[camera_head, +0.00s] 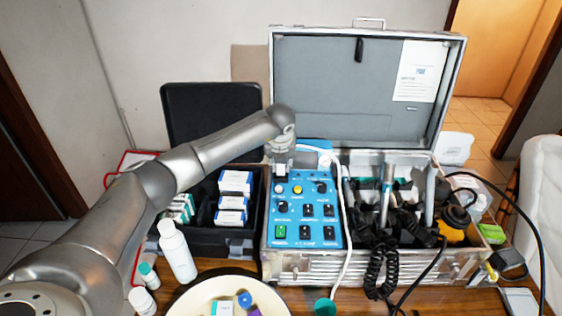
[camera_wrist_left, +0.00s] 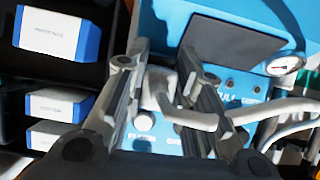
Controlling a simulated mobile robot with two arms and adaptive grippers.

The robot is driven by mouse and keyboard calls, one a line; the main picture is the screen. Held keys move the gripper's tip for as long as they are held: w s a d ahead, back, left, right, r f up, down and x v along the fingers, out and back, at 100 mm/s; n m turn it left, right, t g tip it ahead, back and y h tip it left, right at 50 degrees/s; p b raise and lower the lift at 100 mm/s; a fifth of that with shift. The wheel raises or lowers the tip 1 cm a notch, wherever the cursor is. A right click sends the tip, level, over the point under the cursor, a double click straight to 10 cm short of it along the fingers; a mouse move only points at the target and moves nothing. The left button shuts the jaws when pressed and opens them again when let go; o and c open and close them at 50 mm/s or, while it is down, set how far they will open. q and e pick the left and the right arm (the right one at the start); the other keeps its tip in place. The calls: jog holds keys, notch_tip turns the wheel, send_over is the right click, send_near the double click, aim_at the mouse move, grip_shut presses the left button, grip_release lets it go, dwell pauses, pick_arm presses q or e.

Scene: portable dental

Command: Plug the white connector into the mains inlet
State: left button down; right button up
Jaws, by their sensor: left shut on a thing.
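My left arm reaches in from the left in the head view, and its gripper (camera_head: 281,170) is over the upper left of the blue control panel (camera_head: 310,236). In the left wrist view the two fingers (camera_wrist_left: 163,85) are shut on the white connector (camera_wrist_left: 158,92), with the blue panel behind it. A white cable (camera_wrist_left: 262,110) runs off to the right from the connector; in the head view it hangs down over the panel. A dark grey rectangle (camera_wrist_left: 232,44) shows on the blue surface ahead of the fingers. I cannot pick out the mains inlet with certainty. My right gripper is not in view.
The panel sits in an open metal case (camera_head: 370,85) with its lid up. Black handpieces and coiled cords (camera_head: 385,245) fill its right side. A black box with white-and-blue cartons (camera_head: 234,183) stands left. A white bottle (camera_head: 177,252) and a cream bowl (camera_head: 190,302) stand in front.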

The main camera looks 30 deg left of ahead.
pick_arm(q)
jog(key=shift+s+d+f+b, duration=0.1)
jog(key=shift+f+b, duration=0.45)
dwell(1.0)
jog(key=c, duration=1.2)
grip_release()
jog(key=shift+f, duration=0.1)
jog(key=shift+o, duration=0.2)
jog(key=shift+r, duration=0.4)
jog(key=v, duration=1.1)
jog(key=shift+s+d, duration=0.1)
